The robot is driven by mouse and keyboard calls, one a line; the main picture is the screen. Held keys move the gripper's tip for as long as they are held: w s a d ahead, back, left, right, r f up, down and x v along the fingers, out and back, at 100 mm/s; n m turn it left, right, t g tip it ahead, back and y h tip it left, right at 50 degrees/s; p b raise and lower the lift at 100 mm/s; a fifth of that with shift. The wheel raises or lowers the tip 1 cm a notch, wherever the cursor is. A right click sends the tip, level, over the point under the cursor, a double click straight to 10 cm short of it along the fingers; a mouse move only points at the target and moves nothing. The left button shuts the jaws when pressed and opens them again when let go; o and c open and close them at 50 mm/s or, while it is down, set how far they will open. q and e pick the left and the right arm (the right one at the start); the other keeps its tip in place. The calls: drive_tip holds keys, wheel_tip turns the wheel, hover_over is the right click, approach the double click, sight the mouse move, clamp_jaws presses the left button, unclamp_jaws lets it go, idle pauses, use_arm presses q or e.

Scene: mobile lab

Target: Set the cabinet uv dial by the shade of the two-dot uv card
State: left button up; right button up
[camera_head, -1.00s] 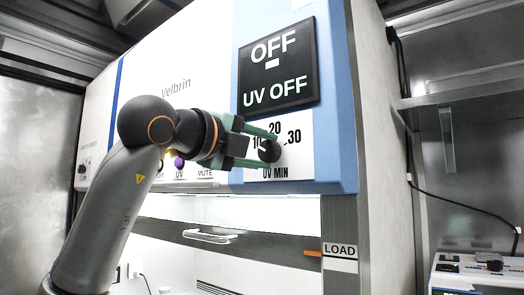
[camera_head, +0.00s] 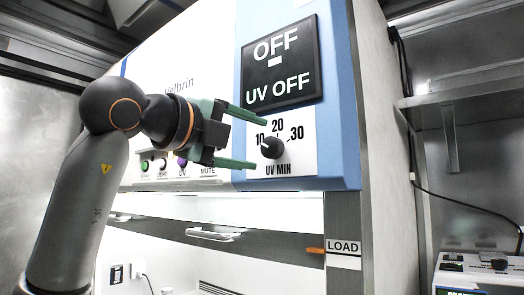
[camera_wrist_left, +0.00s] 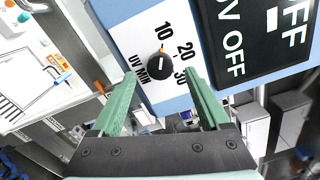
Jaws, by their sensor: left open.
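The uv dial (camera_head: 272,147) is a black knob on a white plate marked 10, 20, 30 and UV MIN, on the cabinet (camera_head: 345,120). Its white mark appears to point up-left, towards 10. In the left wrist view the dial (camera_wrist_left: 160,66) sits just beyond the fingertips. My left gripper (camera_head: 256,141) is open, its green fingers above and below the dial's level, short of the knob and empty. The display (camera_head: 280,63) above reads OFF and UV OFF. The two-dot uv card cannot be made out in these frames. My right gripper is not in view.
A row of small buttons, with UV and MUTE labels (camera_head: 207,171), lies left of the dial, partly behind my gripper. A LOAD label (camera_head: 343,247) is on the cabinet post below. A shelf (camera_head: 465,95) and an instrument (camera_head: 475,270) stand to the right.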

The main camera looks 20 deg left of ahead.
use_arm(q)
drive_tip(key=b+v, duration=0.1)
drive_tip(key=v, duration=0.7)
drive_tip(key=shift+s, duration=0.1)
